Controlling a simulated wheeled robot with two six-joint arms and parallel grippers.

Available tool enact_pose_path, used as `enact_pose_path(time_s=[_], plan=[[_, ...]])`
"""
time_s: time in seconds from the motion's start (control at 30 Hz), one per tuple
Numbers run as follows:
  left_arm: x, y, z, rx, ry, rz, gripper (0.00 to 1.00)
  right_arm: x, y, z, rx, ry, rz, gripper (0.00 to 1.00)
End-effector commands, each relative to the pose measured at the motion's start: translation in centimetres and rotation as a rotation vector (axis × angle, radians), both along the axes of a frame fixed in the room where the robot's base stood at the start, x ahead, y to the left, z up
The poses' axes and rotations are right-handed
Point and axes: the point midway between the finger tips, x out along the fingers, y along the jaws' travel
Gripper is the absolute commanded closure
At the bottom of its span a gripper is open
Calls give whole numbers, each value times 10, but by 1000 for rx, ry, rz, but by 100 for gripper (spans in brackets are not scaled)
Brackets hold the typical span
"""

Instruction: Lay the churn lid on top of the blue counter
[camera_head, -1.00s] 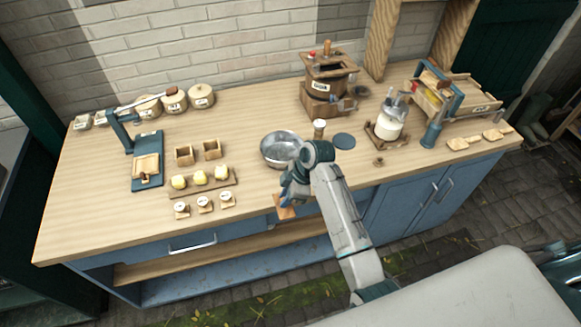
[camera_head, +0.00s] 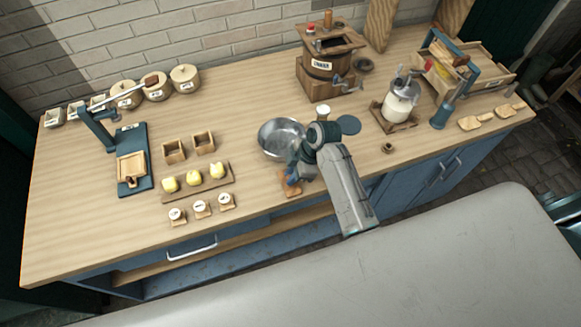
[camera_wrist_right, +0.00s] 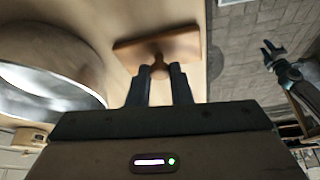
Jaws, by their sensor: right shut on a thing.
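The churn lid, a small wooden plate with a round knob, is at the blue counter's front edge in the head view (camera_head: 291,190). My right gripper (camera_head: 293,178) is shut on the lid's knob. The right wrist view shows the lid (camera_wrist_right: 180,46) with its knob between the fingertips (camera_wrist_right: 159,72). The lid is over the wooden top close to the edge; I cannot tell whether it touches. The blue counter (camera_head: 240,150) has a light wooden top. My left gripper (camera_wrist_right: 273,53) shows small in the right wrist view, away over the paving, its jaws apart.
A metal bowl (camera_head: 282,138) stands just beyond the right gripper. A board of yellow pieces (camera_head: 197,184) lies to the left. The front-right strip has bare room.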

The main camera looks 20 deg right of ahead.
Motion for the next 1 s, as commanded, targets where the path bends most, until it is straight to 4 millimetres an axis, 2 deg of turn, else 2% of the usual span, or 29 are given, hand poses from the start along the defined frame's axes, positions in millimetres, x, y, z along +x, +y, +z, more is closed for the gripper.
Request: enact_pose_path(time_s=[0.1, 0.13, 0.2, 0.23, 0.5, 0.63, 0.77, 1.0], plan=[[7, 2, 0, 2, -8, 0, 64, 1, 0, 0, 0, -1, 0, 100], [10, 2, 0, 2, -11, -1, 64, 1, 0, 0, 0, 0, 0, 76], [13, 2, 1, 2, -16, -1, 64, 0, 0, 0, -1, 0, 0, 62], [14, 2, 1, 2, -17, -1, 64, 0, 0, 0, -1, 0, 0, 60], [1, -2, -1, -2, -2, 1, 64, 1, 0, 1, 0, -1, 0, 60], [2, -2, -6, -2, -2, 1, 64, 1, -5, 7, -1, -3, 0, 60], [7, -2, -17, -2, -8, 0, 64, 0, -14, 26, -3, -6, 0, 60], [10, -2, -35, -2, -12, 0, 64, -3, -35, 74, -3, -8, 1, 60]])
